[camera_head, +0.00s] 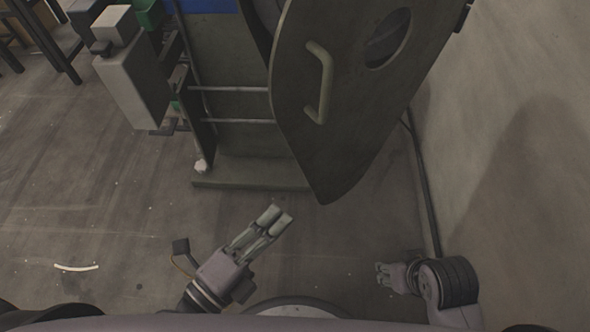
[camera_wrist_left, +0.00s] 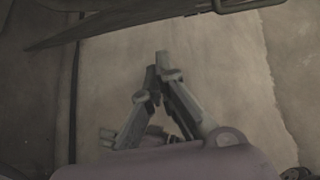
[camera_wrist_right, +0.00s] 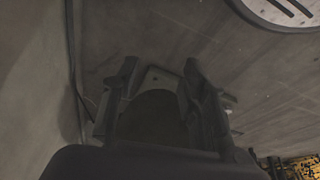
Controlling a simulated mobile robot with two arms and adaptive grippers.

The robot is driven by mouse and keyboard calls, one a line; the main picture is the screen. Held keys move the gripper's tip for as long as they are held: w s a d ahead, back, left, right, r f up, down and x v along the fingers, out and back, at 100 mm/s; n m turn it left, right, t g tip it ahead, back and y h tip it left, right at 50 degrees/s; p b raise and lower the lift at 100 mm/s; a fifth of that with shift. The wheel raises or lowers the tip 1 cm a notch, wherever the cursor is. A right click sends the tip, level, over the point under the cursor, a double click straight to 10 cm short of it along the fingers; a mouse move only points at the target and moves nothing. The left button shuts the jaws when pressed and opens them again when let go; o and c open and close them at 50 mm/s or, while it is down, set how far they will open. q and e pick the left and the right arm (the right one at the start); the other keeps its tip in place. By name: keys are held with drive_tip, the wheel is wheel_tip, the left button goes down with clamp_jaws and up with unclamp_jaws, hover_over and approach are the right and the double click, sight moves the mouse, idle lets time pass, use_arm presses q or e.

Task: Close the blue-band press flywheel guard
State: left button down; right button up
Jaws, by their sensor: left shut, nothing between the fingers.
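The blue-band press (camera_head: 235,100) stands ahead, with a blue strip (camera_head: 207,5) at the top edge of the head view. Its flywheel guard (camera_head: 365,100) is a dark grey panel with a pale bar handle (camera_head: 326,82) and an oval window. The guard stands swung out from the press, with its pointed lower corner toward me. My left gripper (camera_head: 274,219) is shut and empty, below and left of that corner, apart from it. It also shows in the left wrist view (camera_wrist_left: 161,66). My right gripper (camera_head: 381,273) is low at the right; its fingers are spread and empty in the right wrist view (camera_wrist_right: 160,70).
A pale wall (camera_head: 530,150) rises close on the right, with a dark pipe (camera_head: 423,185) along its foot. A grey box (camera_head: 133,80) and a green bin (camera_head: 150,14) are at the upper left.

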use_arm(q)
drive_tip(key=w+d+p, duration=0.3)
drive_tip(key=w+p, duration=0.3)
drive_tip(key=w, duration=0.5)
use_arm(e)
drive_tip(key=s+f+g, duration=0.1)
drive_tip(key=s+f, duration=0.2)
drive_tip(key=f, duration=1.8)
drive_tip(key=shift+s+f, duration=0.15)
drive_tip(key=shift+s, duration=0.05)
drive_tip(key=shift+d, duration=0.1)
